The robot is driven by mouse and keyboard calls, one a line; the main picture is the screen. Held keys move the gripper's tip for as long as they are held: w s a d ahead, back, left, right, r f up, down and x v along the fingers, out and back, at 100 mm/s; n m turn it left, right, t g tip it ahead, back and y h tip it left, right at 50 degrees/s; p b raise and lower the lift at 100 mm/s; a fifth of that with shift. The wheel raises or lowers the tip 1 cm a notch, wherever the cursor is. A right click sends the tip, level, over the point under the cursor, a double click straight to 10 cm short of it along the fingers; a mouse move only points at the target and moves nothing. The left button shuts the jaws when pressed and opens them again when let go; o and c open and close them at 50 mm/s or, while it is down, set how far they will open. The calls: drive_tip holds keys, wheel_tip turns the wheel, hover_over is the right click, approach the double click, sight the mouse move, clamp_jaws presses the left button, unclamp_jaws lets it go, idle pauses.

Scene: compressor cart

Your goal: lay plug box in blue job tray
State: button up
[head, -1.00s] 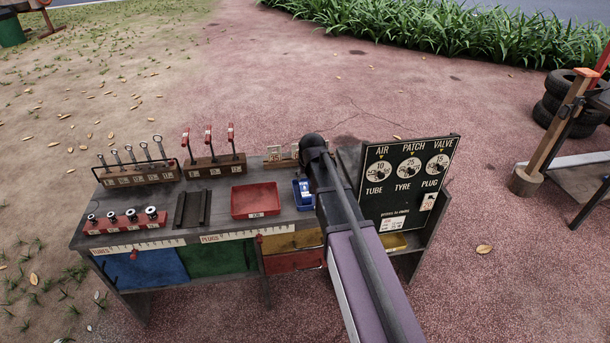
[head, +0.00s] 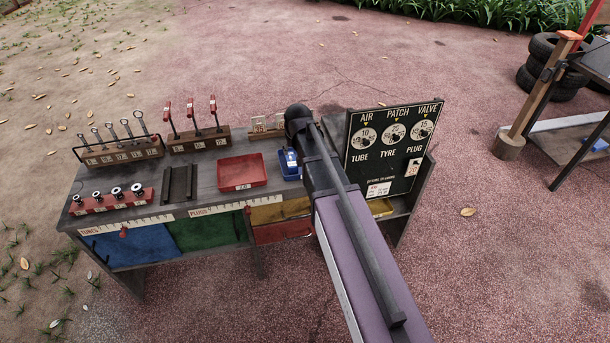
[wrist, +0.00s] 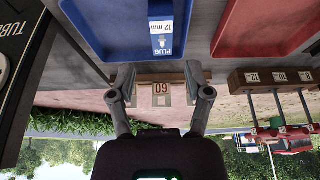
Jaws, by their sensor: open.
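The blue job tray (head: 285,172) stands on the bench, right of the red tray, partly hidden by my arm. It fills the top of the wrist view (wrist: 110,30). The blue and white plug box (wrist: 166,30), marked PLUG 12 mm, is inside the tray's outline, cut off by the picture's top edge. It also shows small in the head view (head: 291,157). My gripper (wrist: 163,82) is open and empty, its fingers apart from the box and just off the tray's rim. My arm hides the gripper in the head view.
The red tray (head: 242,171) is left of the blue one. A small wooden stand (head: 267,125) is behind, and a rack of red-handled tools (head: 200,140) is at back left. The black price board (head: 394,148) rises close on the right of my arm.

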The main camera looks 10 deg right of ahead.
drive_tip(key=s+d+f+g, duration=0.1)
drive_tip(key=s+g, duration=0.3)
drive_tip(key=s, duration=1.8)
drive_tip(key=shift+s+d, duration=0.2)
drive_tip(key=shift+c, duration=0.6)
drive_tip(key=shift+d, duration=0.15)
